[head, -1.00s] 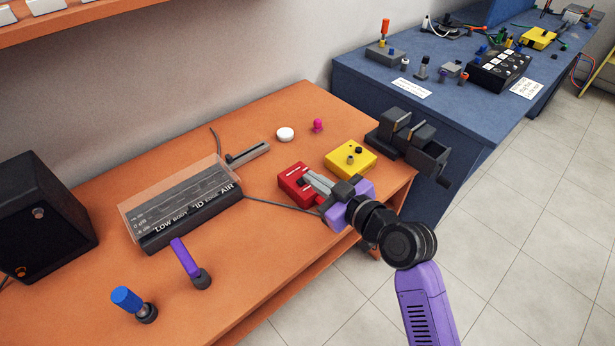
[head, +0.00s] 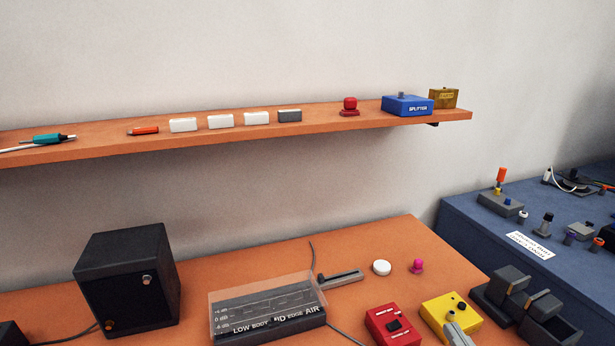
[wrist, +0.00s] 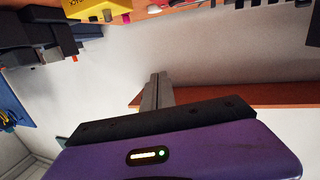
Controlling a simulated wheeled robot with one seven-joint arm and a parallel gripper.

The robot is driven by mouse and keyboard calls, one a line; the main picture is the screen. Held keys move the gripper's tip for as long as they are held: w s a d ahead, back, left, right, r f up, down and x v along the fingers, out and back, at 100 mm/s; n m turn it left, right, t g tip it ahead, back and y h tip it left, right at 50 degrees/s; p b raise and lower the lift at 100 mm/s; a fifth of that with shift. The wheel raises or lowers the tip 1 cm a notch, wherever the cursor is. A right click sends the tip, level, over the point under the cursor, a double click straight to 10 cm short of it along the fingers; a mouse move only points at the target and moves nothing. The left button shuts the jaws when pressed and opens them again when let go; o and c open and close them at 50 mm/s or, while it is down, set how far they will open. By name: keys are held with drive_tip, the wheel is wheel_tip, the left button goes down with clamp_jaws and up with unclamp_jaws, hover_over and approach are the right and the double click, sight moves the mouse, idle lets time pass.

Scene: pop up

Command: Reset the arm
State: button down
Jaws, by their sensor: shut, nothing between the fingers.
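My gripper (head: 456,334) shows only as grey fingertips at the bottom edge of the head view, in front of the yellow box (head: 436,308). The rest of my arm is out of that frame. In the wrist view my gripper (wrist: 158,88) has its grey fingers together, with nothing between them, above my purple wrist housing. A pale wall and an orange board lie beyond the fingers there. The yellow box also shows at the top of the wrist view (wrist: 95,9).
The orange bench (head: 375,235) holds a red box (head: 386,328), a black speaker (head: 127,278), a clear-covered panel (head: 266,306), a white knob (head: 382,267) and a dark vise (head: 525,308). An orange shelf (head: 300,122) with small boxes runs above. A blue bench (head: 470,212) stands right.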

drive_tip(key=s+a+g+p, duration=0.1)
drive_tip(key=s+a+p, duration=0.1)
drive_tip(key=s, duration=1.5)
drive_tip(key=s+a+f+m+g+h+p, duration=0.1)
drive_tip(key=s+a, duration=0.3)
drive_tip(key=s, duration=1.2)
drive_tip(key=shift+s+f+p, duration=0.15)
drive_tip(key=shift+s+p, duration=0.25)
drive_tip(key=shift+p, duration=0.05)
drive_tip(key=shift+a, duration=0.15)
